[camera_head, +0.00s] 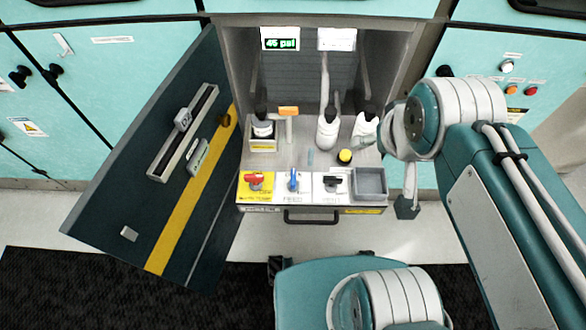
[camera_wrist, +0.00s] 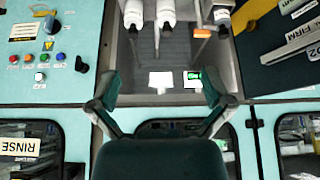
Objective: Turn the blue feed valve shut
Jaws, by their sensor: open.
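The blue feed valve (camera_head: 293,181) stands on a white panel marked FEED, at the front of the open cabinet in the head view. Its handle runs roughly front to back. It does not show in the wrist view. My gripper (camera_wrist: 161,92) is open in the wrist view, with its two fingers wide apart and nothing between them. That view is upside down and faces the cabinet's upper part and displays. In the head view my arm comes in from the right, and its end is to the right of the valve, clear of it.
A red valve (camera_head: 255,180) on yellow is left of the blue one; a black valve (camera_head: 333,184) is right. A grey tray (camera_head: 371,196) sits at the right end. A display (camera_head: 281,41) reads 45 psi. White bottles (camera_head: 327,128) stand behind. The door (camera_head: 150,180) hangs open left.

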